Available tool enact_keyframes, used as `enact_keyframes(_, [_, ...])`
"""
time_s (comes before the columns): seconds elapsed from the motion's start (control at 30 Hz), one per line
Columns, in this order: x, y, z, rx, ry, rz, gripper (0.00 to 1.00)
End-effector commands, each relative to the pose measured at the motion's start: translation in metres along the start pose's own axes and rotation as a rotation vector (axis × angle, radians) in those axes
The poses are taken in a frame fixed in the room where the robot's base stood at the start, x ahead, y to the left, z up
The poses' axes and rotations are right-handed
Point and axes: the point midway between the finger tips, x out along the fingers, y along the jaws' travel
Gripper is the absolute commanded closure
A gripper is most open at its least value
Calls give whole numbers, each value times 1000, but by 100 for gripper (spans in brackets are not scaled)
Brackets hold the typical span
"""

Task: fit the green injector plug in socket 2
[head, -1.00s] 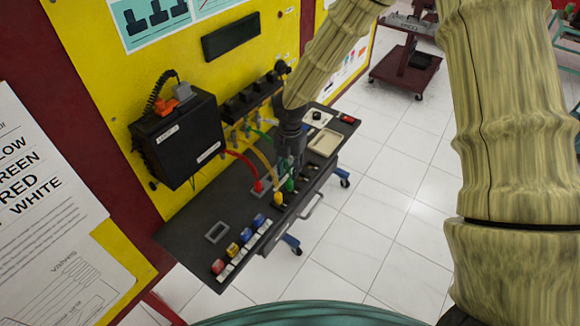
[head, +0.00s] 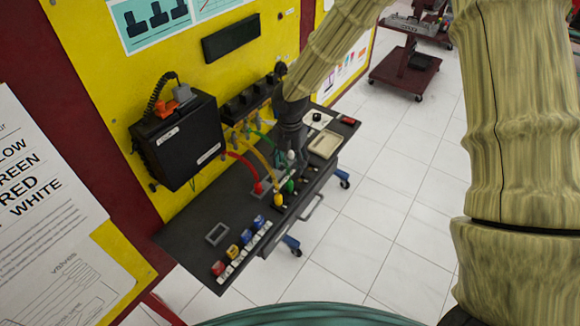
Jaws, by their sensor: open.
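The green injector plug (head: 290,187) stands near the front edge of the dark bench shelf, just right of the yellow plug (head: 278,201). A green cable runs toward it from the wall. Socket numbers are too small to read, and I cannot tell how deep the plug sits. My gripper (head: 291,148) is open, above and behind the green plug and apart from it. The white plug (head: 291,155) shows at its fingertips; I cannot tell whether they touch. The red plug (head: 259,188) stands further left.
A black box (head: 179,142) hangs on the yellow panel at left. Coloured blocks (head: 240,243) line the shelf's front left. A beige tray (head: 325,144) lies at right. The front handle (head: 312,208) juts out. Bare shelf (head: 195,222) lies at left.

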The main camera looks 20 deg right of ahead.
Motion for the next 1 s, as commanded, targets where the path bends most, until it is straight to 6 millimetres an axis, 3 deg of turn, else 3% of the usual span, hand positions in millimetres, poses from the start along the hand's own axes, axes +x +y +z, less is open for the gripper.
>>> enact_keyframes(0.3, [-58,0,0,1,-1,3,45])
enact_keyframes(0.5, [-82,0,0,0,0,2,45])
enact_keyframes(1.0, [-94,0,0,0,1,0,45])
